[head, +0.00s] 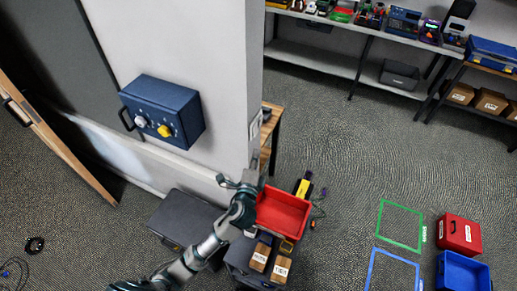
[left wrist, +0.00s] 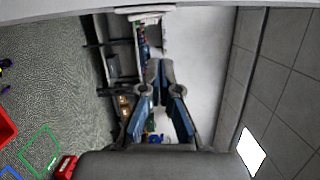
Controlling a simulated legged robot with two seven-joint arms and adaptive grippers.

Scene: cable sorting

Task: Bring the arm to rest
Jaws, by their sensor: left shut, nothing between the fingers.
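My left arm (head: 205,247) comes in from the lower left of the head view and is raised beside the corner of the white wall. My left gripper (head: 251,168) is at its upper end, near the wall edge and above the level of the red bin. In the left wrist view the two blue-grey fingers of the left gripper (left wrist: 160,68) come together at their tips, with nothing between them. My right gripper does not show in either view.
A blue box with knobs (head: 163,111) sticks out from the wall. A red bin (head: 282,213) and small brown boxes (head: 280,270) stand close to the arm. A red case (head: 459,234) and blue bin (head: 464,272) lie right.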

